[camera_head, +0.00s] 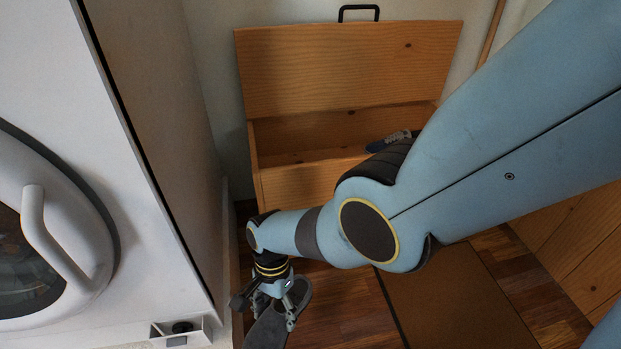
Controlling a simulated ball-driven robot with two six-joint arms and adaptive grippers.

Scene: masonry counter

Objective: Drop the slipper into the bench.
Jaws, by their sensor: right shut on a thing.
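The wooden bench (300,186) stands against the back wall with its lid raised, showing an open box inside. A dark grey slipper (268,330) is held in my right gripper (276,305), low in front of the bench and a little left of its middle. My right gripper points down and is shut on the slipper. The slipper's lower end runs toward the bottom edge of the view. My right arm crosses the picture from the right and hides part of the bench's front and right side. My left gripper is not in view.
A blue-grey shoe (391,141) lies at the bench's right, partly behind my arm. A white washing machine (130,200) with a round door fills the left. A brown mat (450,305) lies on the wooden floor. A wooden panel (575,245) stands at the right.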

